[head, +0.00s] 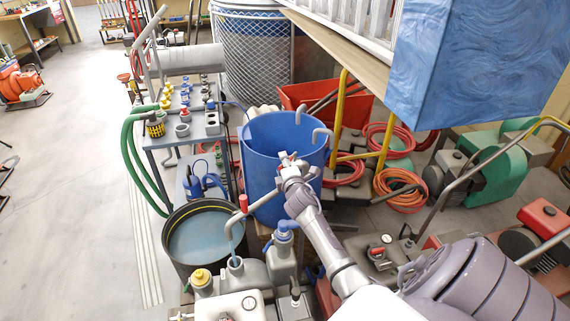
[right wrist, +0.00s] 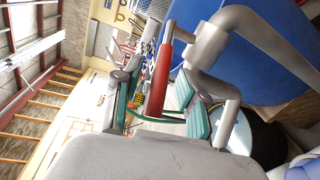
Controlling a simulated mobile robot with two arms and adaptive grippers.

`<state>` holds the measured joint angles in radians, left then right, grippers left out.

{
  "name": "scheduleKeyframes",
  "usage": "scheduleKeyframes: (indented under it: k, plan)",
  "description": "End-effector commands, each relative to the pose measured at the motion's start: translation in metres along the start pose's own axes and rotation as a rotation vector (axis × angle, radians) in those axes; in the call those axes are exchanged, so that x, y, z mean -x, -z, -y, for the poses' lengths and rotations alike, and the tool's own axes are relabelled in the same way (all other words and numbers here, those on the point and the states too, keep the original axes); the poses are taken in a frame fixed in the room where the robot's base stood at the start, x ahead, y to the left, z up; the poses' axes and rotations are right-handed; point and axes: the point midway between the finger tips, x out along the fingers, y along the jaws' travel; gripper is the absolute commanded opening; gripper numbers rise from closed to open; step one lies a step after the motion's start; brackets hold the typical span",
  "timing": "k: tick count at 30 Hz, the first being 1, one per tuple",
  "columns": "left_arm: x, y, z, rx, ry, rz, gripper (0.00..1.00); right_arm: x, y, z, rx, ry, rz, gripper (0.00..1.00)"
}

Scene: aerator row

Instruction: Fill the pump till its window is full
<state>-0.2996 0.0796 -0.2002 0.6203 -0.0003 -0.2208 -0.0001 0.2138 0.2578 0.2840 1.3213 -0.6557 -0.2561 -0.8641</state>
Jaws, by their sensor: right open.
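The grey pump body (head: 252,272) stands low in the middle of the head view, with a yellow cap (head: 201,277) and a blue-topped fitting (head: 286,229) nearby. A bent grey pipe rises from it. A red grip (head: 243,203) on a grey bar is above the pump; it also shows in the right wrist view (right wrist: 161,82). My right gripper (head: 288,160) is open, in front of the blue barrel. In the right wrist view its green-padded fingers (right wrist: 158,105) stand on either side of the red grip; contact is unclear. I cannot make out the pump window's level. My left gripper is not in view.
The blue barrel (head: 262,165) stands behind the pump. A black tub (head: 202,238) of bluish water is to the left. A bench (head: 160,141) with fittings stands behind it. Hoses and machines crowd the right. Open floor (head: 75,180) lies left.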

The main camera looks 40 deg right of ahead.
Motion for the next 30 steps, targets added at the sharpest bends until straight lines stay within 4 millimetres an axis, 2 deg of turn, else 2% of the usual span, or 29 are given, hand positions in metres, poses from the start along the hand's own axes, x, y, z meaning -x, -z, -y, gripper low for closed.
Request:
scheduleKeyframes:
  k: [7,12,15,30]
  plan:
    - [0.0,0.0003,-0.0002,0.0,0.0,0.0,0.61,-0.0006,-0.0001,-0.0005,0.0,-0.001,0.0,0.41]
    - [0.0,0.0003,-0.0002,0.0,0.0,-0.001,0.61,-0.0004,-0.0001,-0.0004,0.0,-0.001,0.0,0.13]
    - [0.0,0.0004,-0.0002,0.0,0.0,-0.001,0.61,-0.0004,-0.0001,-0.0004,0.0,-0.001,0.0,0.0]
    - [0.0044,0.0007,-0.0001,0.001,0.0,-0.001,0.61,0.0009,-0.0018,-0.0011,0.006,-0.003,-0.021,0.0]
